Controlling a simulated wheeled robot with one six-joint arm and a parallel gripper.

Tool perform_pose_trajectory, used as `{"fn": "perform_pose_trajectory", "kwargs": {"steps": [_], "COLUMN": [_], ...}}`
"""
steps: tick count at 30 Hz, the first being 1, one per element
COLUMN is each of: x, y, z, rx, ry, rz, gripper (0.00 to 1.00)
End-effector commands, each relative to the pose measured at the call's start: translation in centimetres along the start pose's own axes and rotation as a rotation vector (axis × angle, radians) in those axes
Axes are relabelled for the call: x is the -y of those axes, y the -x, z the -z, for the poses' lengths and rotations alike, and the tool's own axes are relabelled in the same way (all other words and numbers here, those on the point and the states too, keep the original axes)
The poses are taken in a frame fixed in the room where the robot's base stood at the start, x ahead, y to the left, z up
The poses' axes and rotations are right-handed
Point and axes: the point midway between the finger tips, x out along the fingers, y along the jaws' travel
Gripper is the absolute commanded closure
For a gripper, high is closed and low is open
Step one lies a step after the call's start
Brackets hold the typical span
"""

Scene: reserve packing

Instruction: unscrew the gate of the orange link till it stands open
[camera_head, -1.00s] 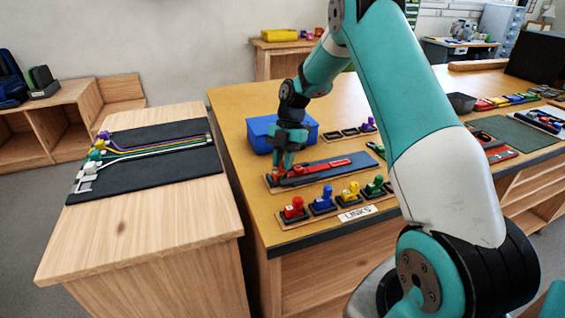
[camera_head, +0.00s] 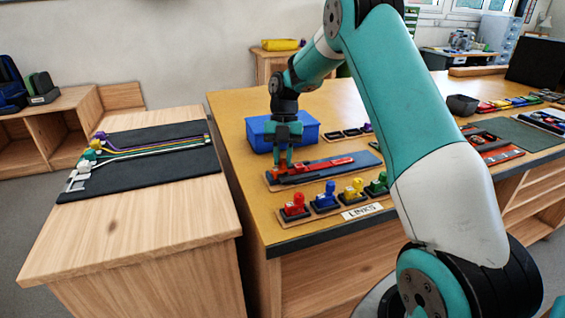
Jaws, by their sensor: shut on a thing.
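The orange link (camera_head: 275,173) is a small orange piece at the left end of a dark blue-grey board on the yellow table, beside a longer red piece (camera_head: 325,165). My gripper (camera_head: 284,168) points down over it, with its fingertips low at the orange link. The jaws are shut on the orange link, seemingly at its gate. The fingers hide part of the link, and the gate is too small here to tell how far it is unscrewed.
A row of red (camera_head: 295,205), blue (camera_head: 325,196), yellow (camera_head: 352,188) and green (camera_head: 377,183) links stands in front, above a LINKS label (camera_head: 362,211). A blue box (camera_head: 259,134) is close behind my gripper. Cords lie on a dark mat (camera_head: 150,180) on the left table.

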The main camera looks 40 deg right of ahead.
Motion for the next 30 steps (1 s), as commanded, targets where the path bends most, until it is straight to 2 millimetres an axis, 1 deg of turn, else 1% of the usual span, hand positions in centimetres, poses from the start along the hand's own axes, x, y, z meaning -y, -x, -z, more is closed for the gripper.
{"fn": "perform_pose_trajectory", "kwargs": {"steps": [1, 19, 30], "x": [-0.05, -0.03, -0.03], "y": [-0.25, -0.18, 0.07], "z": [-0.11, -0.08, 0.04], "rx": [0.002, 0.001, 0.0], "ry": [0.012, 0.14, 0.16], "rz": [0.004, 0.058, 0.066], "gripper": [1.0, 1.0, 1.0]}}
